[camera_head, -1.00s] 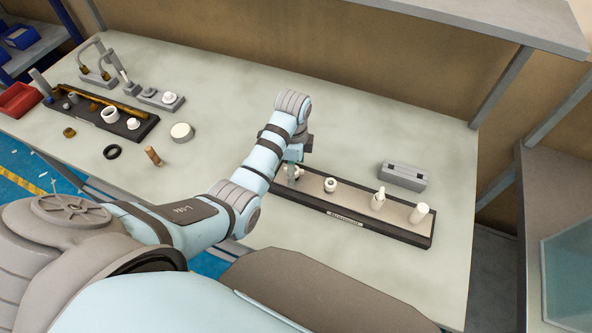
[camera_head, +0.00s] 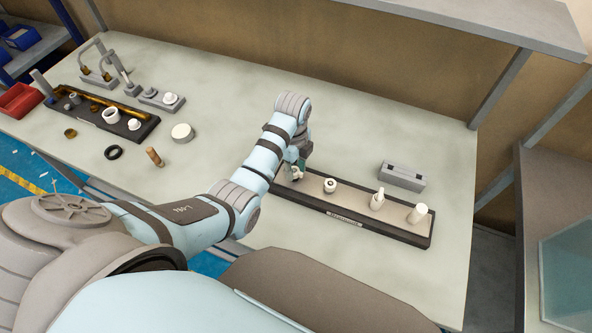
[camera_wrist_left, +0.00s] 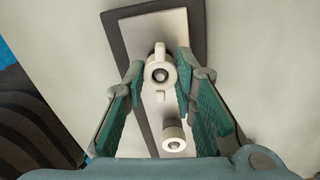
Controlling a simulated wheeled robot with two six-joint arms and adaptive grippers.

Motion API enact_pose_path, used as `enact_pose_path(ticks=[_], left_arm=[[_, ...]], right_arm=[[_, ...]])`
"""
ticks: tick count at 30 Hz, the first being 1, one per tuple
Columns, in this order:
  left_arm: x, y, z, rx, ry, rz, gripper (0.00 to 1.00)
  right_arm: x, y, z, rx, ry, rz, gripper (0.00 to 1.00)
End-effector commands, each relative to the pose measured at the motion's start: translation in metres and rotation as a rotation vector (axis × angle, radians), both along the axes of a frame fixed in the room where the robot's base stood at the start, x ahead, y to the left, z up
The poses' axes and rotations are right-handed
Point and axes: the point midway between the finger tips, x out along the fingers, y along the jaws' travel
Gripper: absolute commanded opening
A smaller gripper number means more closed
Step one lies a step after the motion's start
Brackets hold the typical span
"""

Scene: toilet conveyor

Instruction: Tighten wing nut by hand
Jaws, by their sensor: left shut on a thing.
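The white wing nut (camera_wrist_left: 158,72) sits at the far end of the long tray (camera_wrist_left: 205,30), with its wings in line with the tray's length in the left wrist view. My left gripper (camera_wrist_left: 159,68) has one finger on each side of it and is shut on it. In the head view the left gripper (camera_head: 298,163) points down over the left end of the tray (camera_head: 345,222). The wing nut (camera_head: 296,175) shows partly under the fingers there.
On the tray stand a white ring-shaped part (camera_head: 330,185), a white stepped part (camera_head: 378,199) and a white cylinder (camera_head: 417,214). A grey block (camera_head: 402,176) lies behind it. Another parts tray (camera_head: 140,131) and a brown cylinder (camera_head: 154,157) are at the left. The table's middle is clear.

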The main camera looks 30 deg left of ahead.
Motion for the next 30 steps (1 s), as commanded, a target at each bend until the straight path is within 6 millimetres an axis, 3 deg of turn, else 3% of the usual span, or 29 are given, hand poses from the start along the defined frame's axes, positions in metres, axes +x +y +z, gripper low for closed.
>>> enact_pose_path(ticks=[4, 10, 18, 24, 30], left_arm=[[0.0005, 0.0001, 0.0006, 0.0, -0.001, -0.046, 0.0], [0.0009, 0.0002, 0.0004, 0.001, -0.001, -0.397, 0.0], [0.001, 0.0002, 0.0004, 0.001, -0.002, -0.447, 0.0], [0.0013, 0.0001, 0.0002, 0.001, -0.001, -0.801, 0.0], [0.0014, 0.0001, 0.0002, 0.001, -0.002, -0.824, 0.0]], right_arm=[[-0.0001, 0.0, -0.0001, 0.0, 0.0, 0.0, 0.49], [-0.0001, 0.0001, -0.0001, 0.0, 0.0, 0.0, 0.49], [-0.0001, 0.0001, -0.0001, 0.0, 0.0, 0.0, 0.49], [-0.0002, 0.0001, -0.0001, 0.0, 0.0, 0.0, 0.49], [-0.0001, 0.0001, -0.0001, 0.0, 0.0, 0.0, 0.49]])
